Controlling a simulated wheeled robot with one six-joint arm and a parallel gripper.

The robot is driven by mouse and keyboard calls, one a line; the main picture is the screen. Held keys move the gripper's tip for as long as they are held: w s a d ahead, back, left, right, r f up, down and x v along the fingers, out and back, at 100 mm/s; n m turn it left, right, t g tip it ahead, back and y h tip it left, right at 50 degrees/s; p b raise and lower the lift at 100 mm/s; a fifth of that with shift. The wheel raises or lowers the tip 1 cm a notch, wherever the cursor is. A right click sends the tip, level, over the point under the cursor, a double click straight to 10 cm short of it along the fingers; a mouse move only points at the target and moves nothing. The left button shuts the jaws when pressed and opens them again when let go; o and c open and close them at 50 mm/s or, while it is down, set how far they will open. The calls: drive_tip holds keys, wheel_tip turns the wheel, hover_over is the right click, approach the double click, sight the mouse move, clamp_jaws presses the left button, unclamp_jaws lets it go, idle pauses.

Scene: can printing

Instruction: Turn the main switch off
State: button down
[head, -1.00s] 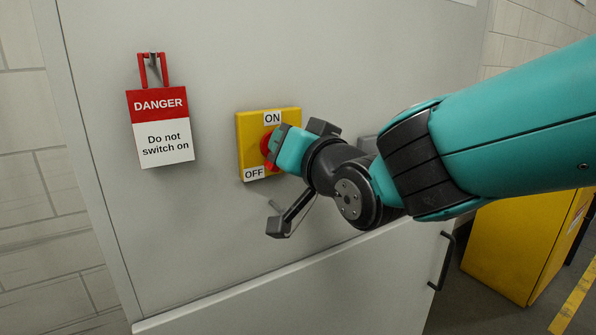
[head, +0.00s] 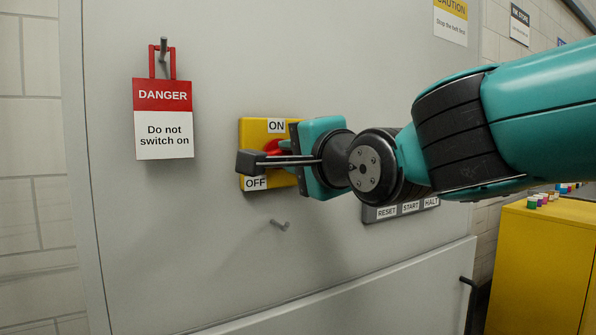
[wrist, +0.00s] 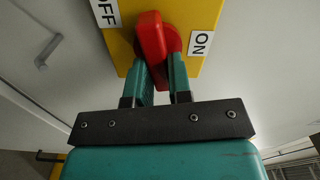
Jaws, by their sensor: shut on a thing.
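The main switch is a red handle (head: 271,147) on a yellow plate (head: 250,135) with ON at its top and OFF at its bottom, fixed to a grey cabinet front. My gripper (head: 286,148) is at the switch and hides much of the handle in the head view. In the wrist view the gripper's two fingers (wrist: 164,74) are shut on the red handle (wrist: 152,38), one on each side. There the handle lies between the OFF and ON labels, slightly tilted. Its exact turn position is hard to tell in the head view.
A red and white DANGER tag (head: 163,119) hangs from a peg left of the switch. An empty peg (head: 280,225) sticks out below it. A button panel (head: 402,209) is behind my arm. A yellow cabinet (head: 540,255) stands at the right.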

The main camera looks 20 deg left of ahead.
drive_tip(key=shift+f+m+b, duration=0.1)
drive_tip(key=shift+m+b, duration=0.6)
drive_tip(key=shift+m, duration=0.3)
drive_tip(key=c, duration=1)
unclamp_jaws()
drive_tip(key=shift+c, duration=0.2)
drive_tip(key=b+v, duration=0.4)
drive_tip(key=v, duration=1.3)
drive_tip(key=shift+s+d, duration=0.15)
